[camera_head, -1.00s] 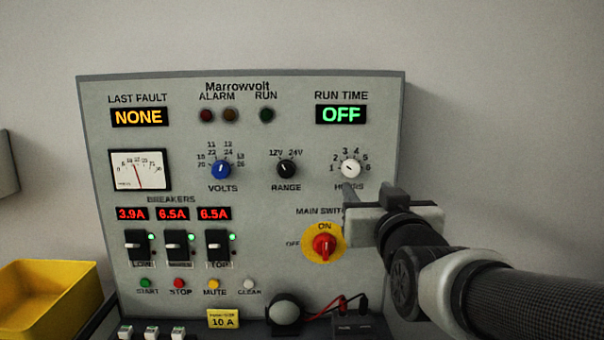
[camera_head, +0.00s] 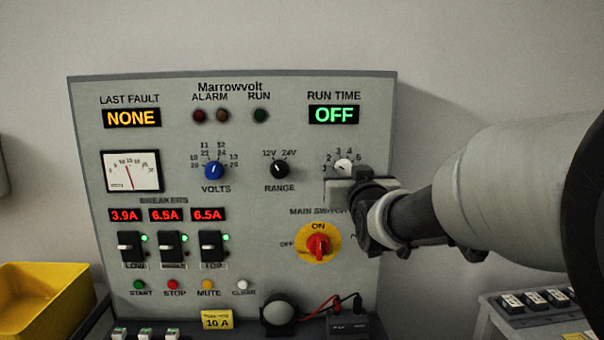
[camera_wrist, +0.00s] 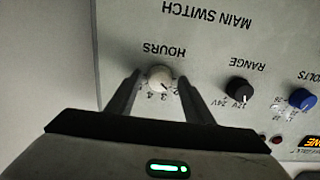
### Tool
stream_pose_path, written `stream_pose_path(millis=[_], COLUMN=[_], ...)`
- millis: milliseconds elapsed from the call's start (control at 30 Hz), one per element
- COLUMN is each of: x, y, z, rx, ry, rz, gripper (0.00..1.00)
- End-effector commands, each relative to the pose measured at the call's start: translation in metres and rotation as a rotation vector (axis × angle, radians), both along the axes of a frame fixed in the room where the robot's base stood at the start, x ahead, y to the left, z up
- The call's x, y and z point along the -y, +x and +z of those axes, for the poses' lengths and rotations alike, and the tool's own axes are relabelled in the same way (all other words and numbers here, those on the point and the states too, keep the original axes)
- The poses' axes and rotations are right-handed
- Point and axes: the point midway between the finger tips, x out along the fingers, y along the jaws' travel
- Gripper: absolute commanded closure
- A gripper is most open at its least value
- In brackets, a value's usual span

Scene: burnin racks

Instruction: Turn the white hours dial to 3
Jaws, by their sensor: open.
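The white hours dial (camera_head: 343,166) is at the upper right of the grey panel, its lower part hidden behind my gripper in the head view. Numbers from 2 to 5 show around it there. In the wrist view, which is upside down, the dial (camera_wrist: 160,77) lies between the two fingers of my gripper (camera_wrist: 158,84). The fingers are apart with a gap on each side of the dial; I cannot tell how deep they reach around it. The run time display (camera_head: 334,115) reads OFF in green.
The black range dial (camera_head: 279,169) and blue volts dial (camera_head: 214,170) are left of the hours dial. The red main switch (camera_head: 318,246) on its yellow plate is just below my gripper. A yellow bin (camera_head: 45,300) stands at the lower left.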

Motion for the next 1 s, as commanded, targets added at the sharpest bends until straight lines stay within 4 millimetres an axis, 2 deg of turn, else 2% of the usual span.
stream_pose_path(millis=[33, 200, 300, 667, 1000], x=[0.0, 0.0, 0.0, -0.0002, -0.0008], y=[-0.0001, -0.0003, -0.0003, -0.0001, -0.0002], z=[0.0, -0.0001, -0.0001, -0.0036, -0.0054], rx=[0.0, 0.0, 0.0, 0.002, 0.001], ry=[0.0, 0.0, 0.0, 0.079, 0.323], rz=[0.0, 0.0, 0.0, 0.0, 0.0], gripper=[0.53, 0.82, 0.94, 0.94, 0.94])
